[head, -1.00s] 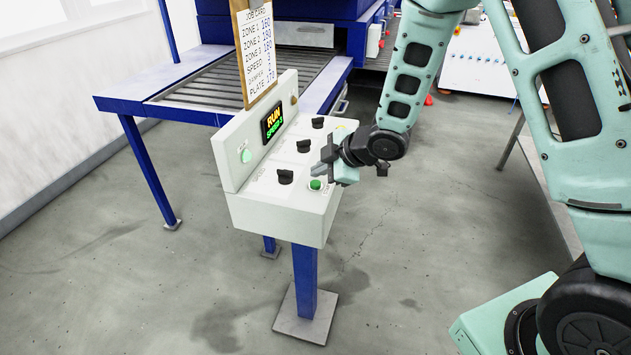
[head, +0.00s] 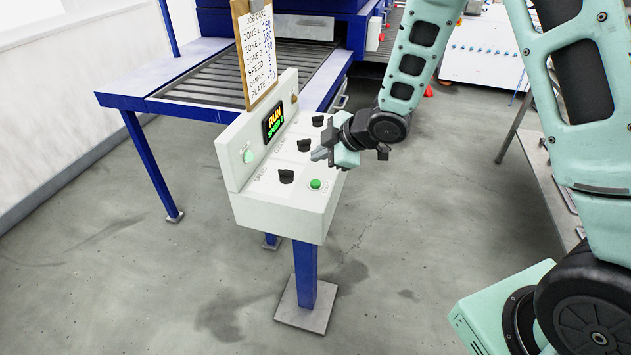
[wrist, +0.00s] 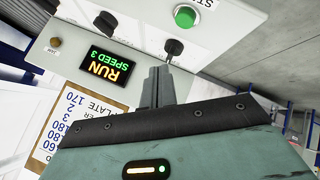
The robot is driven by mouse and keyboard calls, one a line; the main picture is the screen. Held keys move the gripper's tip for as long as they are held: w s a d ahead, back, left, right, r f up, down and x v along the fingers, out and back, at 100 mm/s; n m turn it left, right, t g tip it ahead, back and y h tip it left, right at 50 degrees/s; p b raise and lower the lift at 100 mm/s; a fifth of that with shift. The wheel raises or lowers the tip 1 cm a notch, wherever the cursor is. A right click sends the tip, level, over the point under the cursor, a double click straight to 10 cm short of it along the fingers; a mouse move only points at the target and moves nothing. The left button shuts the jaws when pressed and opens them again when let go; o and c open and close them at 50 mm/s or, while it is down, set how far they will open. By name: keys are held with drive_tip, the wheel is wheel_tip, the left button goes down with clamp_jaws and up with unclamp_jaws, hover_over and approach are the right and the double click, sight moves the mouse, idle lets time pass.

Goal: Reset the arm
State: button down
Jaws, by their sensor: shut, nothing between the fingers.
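My gripper (head: 322,155) is shut and empty, held above the right side of the white control box. Its closed fingers also show in the wrist view (wrist: 158,88). The control box (head: 285,212) stands on a blue post and carries several black knobs, one of them the front knob (head: 286,176). A green button (head: 315,184) sits near its front right corner, and the wrist view shows it too (wrist: 185,17). The display (head: 273,123) reads RUN, SPEED 3, also readable in the wrist view (wrist: 108,66). A round green light (head: 248,156) is on the back panel.
A job card on a clipboard (head: 257,50) stands above the box. A blue-framed roller conveyor (head: 215,85) lies behind it. A grey table edge (head: 545,165) is at the right. The concrete floor in front and to the right is clear.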

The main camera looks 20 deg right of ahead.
idle(0.3)
drive_tip(key=s+a+r+m+g+h+b, duration=0.1)
drive_tip(key=s+a+m+g+b, duration=0.1)
drive_tip(key=s, duration=0.9)
drive_tip(key=s+a+r+m+g+h+b, duration=0.1)
drive_tip(key=s+a+m+g+h+b, duration=0.1)
drive_tip(key=s, duration=0.8)
drive_tip(key=s+a+r+m+g+h+b, duration=0.1)
drive_tip(key=s+a+m+g+b, duration=0.1)
drive_tip(key=s, duration=0.9)
drive_tip(key=shift+s+a+r+m+g+h, duration=0.4)
drive_tip(key=shift+a+m+g, duration=0.25)
drive_tip(key=shift+m, duration=0.55)
drive_tip(key=shift+w+d, duration=0.1)
